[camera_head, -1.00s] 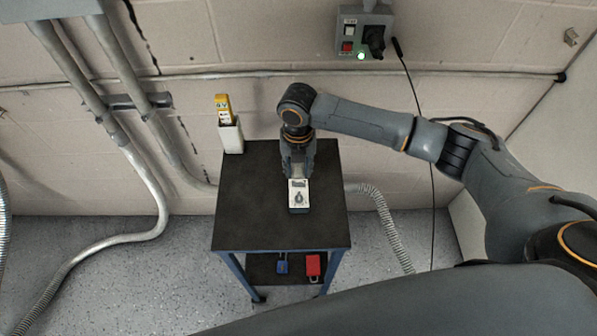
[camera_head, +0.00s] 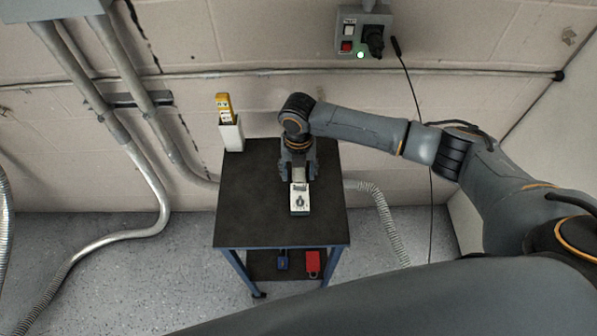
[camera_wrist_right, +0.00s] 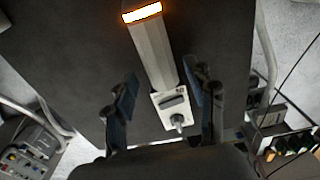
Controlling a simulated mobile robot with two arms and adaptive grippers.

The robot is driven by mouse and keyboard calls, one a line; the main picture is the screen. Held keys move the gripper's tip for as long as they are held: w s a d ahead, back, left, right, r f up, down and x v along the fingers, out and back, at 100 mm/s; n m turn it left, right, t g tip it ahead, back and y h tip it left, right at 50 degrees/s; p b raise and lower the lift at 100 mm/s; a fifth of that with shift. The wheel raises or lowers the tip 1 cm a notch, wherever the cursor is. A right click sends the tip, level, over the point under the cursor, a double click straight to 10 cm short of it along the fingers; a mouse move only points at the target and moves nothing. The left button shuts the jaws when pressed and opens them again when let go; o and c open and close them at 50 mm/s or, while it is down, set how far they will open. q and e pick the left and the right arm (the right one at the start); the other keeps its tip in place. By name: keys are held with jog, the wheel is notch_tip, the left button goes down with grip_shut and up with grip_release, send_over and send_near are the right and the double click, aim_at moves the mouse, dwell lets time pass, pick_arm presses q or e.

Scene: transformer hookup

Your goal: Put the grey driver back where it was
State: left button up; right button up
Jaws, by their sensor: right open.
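A pale box with a dial (camera_head: 300,198) sits on the dark table, just in front of my right gripper (camera_head: 299,178). In the right wrist view, a long grey body (camera_wrist_right: 153,52) with a bright, orange-edged end lies beyond a pale face with a knob (camera_wrist_right: 172,103). I cannot tell for sure whether this grey body is the grey driver. My right gripper (camera_wrist_right: 163,103) is open, with one finger on each side of the pale face and clear gaps beside it. My left gripper is not in view.
The table (camera_head: 250,215) has bare room left of the gripper. A white holder (camera_head: 231,134) with a yellow device (camera_head: 223,106) stands at its back left. Blue (camera_head: 282,262) and red (camera_head: 312,263) items lie on the lower shelf. A wall box (camera_head: 361,32) has a plug and a lit lamp.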

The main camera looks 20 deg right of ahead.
aim_at(298, 175)
notch_tip(298, 175, up, 11)
jog(key=b, duration=0.2)
jog(key=shift+r+b, duration=0.15)
jog(key=shift+b, duration=0.2)
